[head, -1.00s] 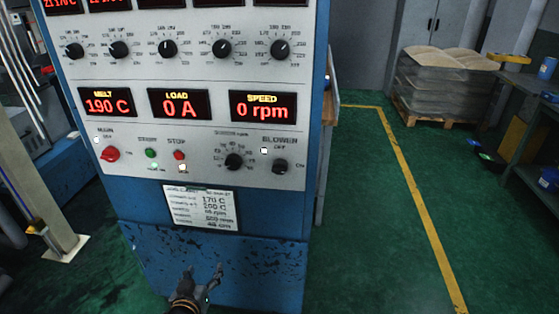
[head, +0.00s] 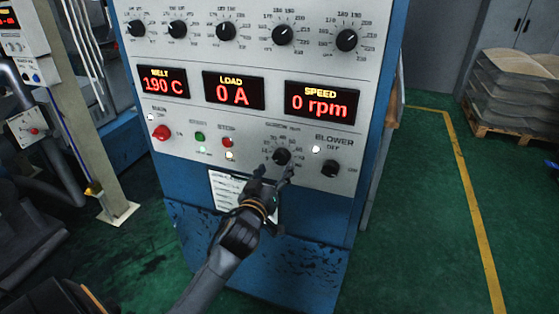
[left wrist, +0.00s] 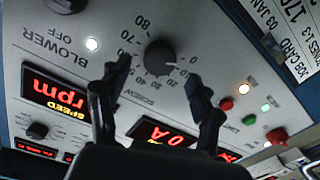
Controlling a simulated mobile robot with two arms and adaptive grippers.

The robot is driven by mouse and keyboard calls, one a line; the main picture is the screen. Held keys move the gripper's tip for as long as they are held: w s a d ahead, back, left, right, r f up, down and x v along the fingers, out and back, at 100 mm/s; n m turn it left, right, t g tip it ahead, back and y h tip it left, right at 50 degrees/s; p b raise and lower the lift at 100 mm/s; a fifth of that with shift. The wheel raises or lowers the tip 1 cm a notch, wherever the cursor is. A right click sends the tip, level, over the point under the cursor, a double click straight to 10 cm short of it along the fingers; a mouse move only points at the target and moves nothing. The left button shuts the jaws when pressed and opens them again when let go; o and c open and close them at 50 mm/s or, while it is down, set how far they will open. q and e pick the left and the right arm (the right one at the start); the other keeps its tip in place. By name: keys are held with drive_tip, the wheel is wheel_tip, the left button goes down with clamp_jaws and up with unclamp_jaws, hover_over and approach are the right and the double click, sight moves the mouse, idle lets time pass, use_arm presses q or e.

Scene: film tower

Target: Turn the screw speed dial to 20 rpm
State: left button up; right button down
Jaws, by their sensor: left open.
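The screw speed dial (head: 282,156) is a round black knob with a printed scale, low on the grey panel. The speed display (head: 322,104) reads 0 rpm. My left gripper (head: 275,173) is open and empty, just below the dial in the head view. In the left wrist view its two fingers (left wrist: 158,80) stand apart on either side of the knob's line; I cannot tell whether they touch it. My right gripper is not in view.
The blower knob (head: 330,168) is close right of the dial. Green (head: 200,136) and red (head: 227,142) buttons and a red main switch (head: 161,132) are to its left. A job card (head: 226,188) below is partly covered by my gripper. Open green floor lies right of the cabinet.

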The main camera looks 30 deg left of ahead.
sight(280, 160)
use_arm(q)
drive_tip(key=shift+x, duration=2.05)
drive_tip(key=shift+c, duration=0.4)
drive_tip(key=c, duration=1.1)
